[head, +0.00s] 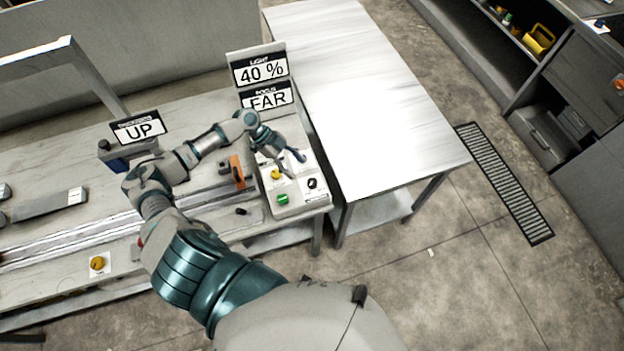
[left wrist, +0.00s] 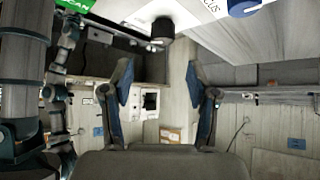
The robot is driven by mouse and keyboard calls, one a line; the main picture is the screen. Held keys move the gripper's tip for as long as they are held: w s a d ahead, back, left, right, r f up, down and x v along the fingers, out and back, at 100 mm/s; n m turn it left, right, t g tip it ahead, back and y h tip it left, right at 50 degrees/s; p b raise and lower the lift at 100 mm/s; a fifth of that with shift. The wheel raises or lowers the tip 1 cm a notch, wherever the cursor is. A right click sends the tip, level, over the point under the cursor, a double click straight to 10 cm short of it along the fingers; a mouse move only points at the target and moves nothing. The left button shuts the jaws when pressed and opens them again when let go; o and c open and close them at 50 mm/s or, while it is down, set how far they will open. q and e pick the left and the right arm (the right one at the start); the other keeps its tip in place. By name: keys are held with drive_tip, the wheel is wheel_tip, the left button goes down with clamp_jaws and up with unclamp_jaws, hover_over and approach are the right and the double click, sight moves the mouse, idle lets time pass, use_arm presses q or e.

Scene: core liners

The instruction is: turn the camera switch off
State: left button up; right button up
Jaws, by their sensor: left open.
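A light control panel (head: 300,199) stands at the bench's right end, with a yellow knob (head: 276,174), a black switch (head: 312,183) and a green button (head: 283,199). I cannot read which control is the camera switch. My left gripper (head: 293,164) is open and empty above the panel's back part. The left wrist view shows its two fingers (left wrist: 158,75) spread apart. At that view's top are a black knob (left wrist: 162,30), a blue knob (left wrist: 243,8) and part of a green label (left wrist: 74,4). My right gripper is not in clear view.
Signs reading LIGHT 40 % (head: 260,69) and FOCUS FAR (head: 266,97) stand behind the panel. An UP sign (head: 137,127) is at left. An orange part (head: 237,172) stands left of the panel. A bare metal table (head: 375,100) lies to the right.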

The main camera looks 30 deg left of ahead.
sight(312, 181)
use_arm(q)
drive_tip(key=p+x, duration=0.1)
drive_tip(key=x, duration=0.7)
drive_tip(key=shift+w+f, duration=0.1)
drive_tip(key=shift+w, duration=0.05)
drive_tip(key=shift+w+d+f, duration=0.15)
drive_tip(key=shift+f, duration=0.4)
drive_tip(key=shift+d, duration=0.1)
drive_tip(key=shift+d+r, duration=0.1)
clamp_jaws()
